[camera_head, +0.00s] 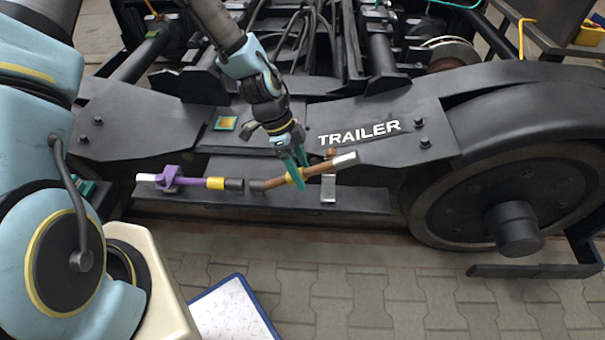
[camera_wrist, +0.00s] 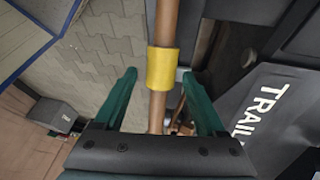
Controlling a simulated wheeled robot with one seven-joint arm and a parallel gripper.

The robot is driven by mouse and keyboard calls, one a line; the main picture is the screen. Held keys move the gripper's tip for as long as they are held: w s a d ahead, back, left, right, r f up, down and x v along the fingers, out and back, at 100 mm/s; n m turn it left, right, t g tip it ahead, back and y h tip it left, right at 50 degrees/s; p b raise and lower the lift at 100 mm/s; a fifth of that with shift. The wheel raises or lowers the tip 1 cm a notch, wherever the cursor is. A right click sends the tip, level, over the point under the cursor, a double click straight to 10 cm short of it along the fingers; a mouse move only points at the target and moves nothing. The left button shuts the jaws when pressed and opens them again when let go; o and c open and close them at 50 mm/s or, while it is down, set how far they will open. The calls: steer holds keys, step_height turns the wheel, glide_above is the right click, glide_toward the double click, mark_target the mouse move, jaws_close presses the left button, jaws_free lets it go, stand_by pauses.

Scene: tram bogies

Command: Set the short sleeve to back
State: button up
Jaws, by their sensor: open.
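A brown rod (camera_head: 270,183) with a yellow sleeve (camera_wrist: 163,68) and a silver right end lies tilted in front of the TRAILER plate, its right end higher. To its left, a purple rod (camera_head: 192,182) has its own yellow sleeve (camera_head: 215,183), a purple collar and a dark right end. I cannot tell which sleeve is the short one. My gripper (camera_head: 301,177) is open at the brown rod. In the wrist view my gripper (camera_wrist: 159,76) has one green finger on each side of the rod near the yellow sleeve, with gaps visible on both sides.
The dark bogie frame (camera_head: 140,125) with the TRAILER plate (camera_head: 375,132) stands behind the rods. A large wheel (camera_head: 470,205) is at right. A silver bracket (camera_head: 328,188) hangs below the brown rod.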

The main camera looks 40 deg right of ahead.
steer(key=shift+s+d+f, duration=0.1)
steer(key=shift+s+f, duration=0.15)
steer(key=shift+f, duration=0.35)
jaws_close()
stand_by(1.1)
